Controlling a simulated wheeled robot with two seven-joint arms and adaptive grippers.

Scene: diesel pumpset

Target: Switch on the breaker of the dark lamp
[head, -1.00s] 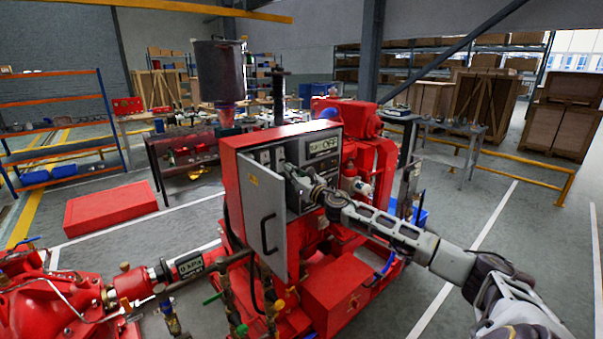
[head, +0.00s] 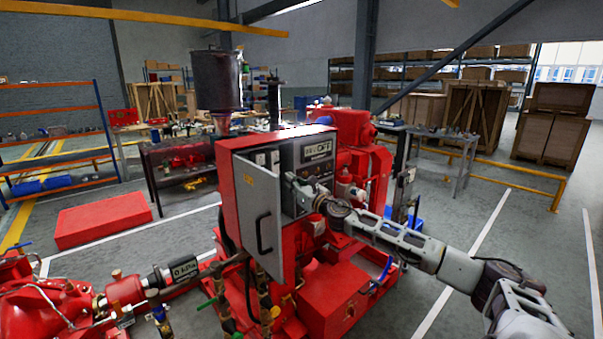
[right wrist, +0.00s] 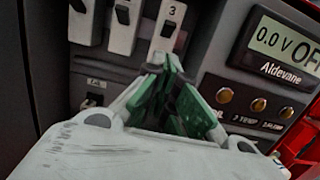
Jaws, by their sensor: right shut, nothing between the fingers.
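The red control cabinet (head: 240,190) stands with its grey door (head: 262,220) swung open. In the right wrist view, white breakers (right wrist: 125,22) stand in a row at the top; the one labelled 3 (right wrist: 170,25) is at the right of those seen. Three small amber lamps (right wrist: 258,104) sit under a display (right wrist: 285,42) reading 0.0 V OFF; I cannot tell surely which is dark. My right gripper (right wrist: 166,62) is shut and empty, its green-padded tips just below breaker 3; contact cannot be told. It also shows at the panel in the head view (head: 292,184). My left gripper is out of view.
The open door stands left of my right gripper. Red engine parts (head: 350,150) lie behind and right of the cabinet. Pipes and valves (head: 150,285) fill the lower left. Open floor (head: 440,220) lies to the right.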

